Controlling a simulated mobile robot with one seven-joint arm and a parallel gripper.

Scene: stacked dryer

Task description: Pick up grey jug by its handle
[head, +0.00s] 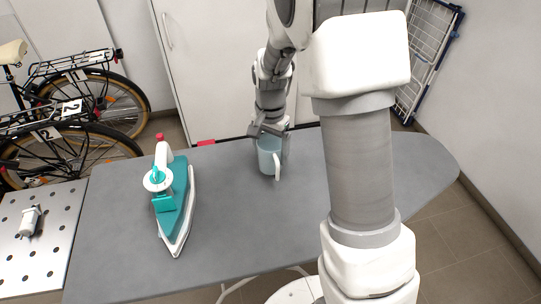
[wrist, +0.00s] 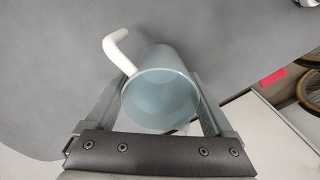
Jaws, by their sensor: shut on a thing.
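The grey jug (head: 268,158) is pale blue-grey with a white handle (head: 277,168) and is at the far middle of the ironing board. My gripper (head: 269,133) reaches down over it from above. In the wrist view the jug (wrist: 160,98) has its open mouth facing the camera, and its handle (wrist: 116,48) points to the upper left, clear of the fingers. My gripper (wrist: 160,110) is shut on the jug's body, with one finger on either side, not on the handle. The jug looks upright; whether its base touches the board is hard to tell.
The grey ironing board (head: 240,230) is mostly clear. A teal and white iron (head: 174,203) lies to the left of the jug. A red item (head: 206,142) shows at the board's far edge. Bicycles (head: 70,120), a white cabinet (head: 215,60) and a drying rack (head: 425,60) stand beyond.

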